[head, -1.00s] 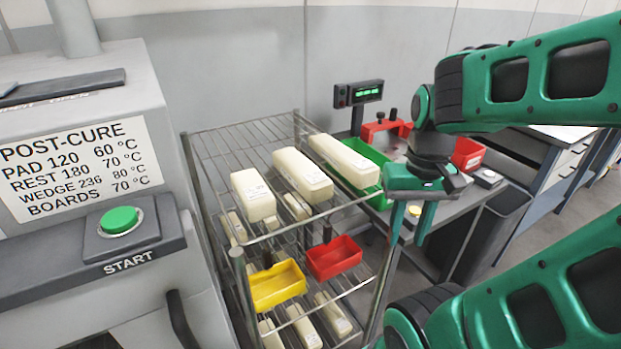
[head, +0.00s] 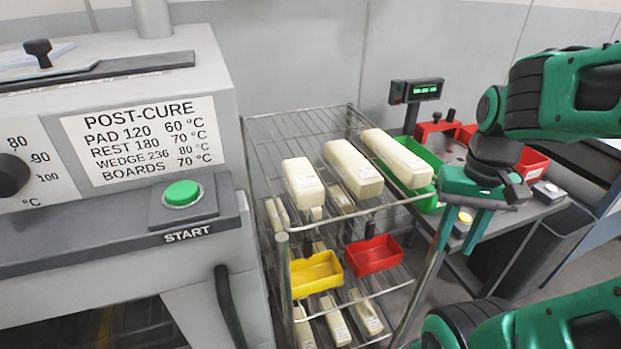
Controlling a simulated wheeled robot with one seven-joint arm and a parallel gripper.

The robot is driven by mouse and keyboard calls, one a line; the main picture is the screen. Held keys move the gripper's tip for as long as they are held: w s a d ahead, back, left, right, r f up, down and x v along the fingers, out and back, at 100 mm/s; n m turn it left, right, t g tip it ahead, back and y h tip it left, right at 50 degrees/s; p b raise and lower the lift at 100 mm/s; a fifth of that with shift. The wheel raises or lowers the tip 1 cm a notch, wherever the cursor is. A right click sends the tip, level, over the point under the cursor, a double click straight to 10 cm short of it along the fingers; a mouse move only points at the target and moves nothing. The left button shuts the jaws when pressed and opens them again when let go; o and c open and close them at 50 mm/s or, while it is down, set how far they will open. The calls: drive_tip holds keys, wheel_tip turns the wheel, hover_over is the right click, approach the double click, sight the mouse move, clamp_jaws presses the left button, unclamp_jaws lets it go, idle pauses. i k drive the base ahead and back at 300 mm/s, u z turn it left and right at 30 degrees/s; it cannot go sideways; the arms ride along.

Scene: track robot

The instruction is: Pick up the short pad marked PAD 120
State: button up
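Three cream blocks lie side by side on the top wire shelf of the rack (head: 283,243). The leftmost block (head: 303,184) is the shortest. The middle block (head: 354,171) is longer, and the right block (head: 397,159) looks longest. Each has a small white label, too small to read, so I cannot confirm which is PAD 120. My gripper (head: 460,238) points downward to the right of the rack, in front of the bench. Its two fingers are apart with nothing held between them. It is clear of the blocks.
An oven with a POST-CURE sign (head: 146,140) and green START button (head: 182,193) stands left of the rack. Lower shelves hold a yellow bin (head: 316,274), a red bin (head: 373,255) and more cream blocks. A green bin (head: 425,163) and a display (head: 416,91) are at the bench.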

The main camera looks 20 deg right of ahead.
sight(305, 190)
drive_tip(key=z, duration=1.05)
drive_tip(key=k, duration=0.4)
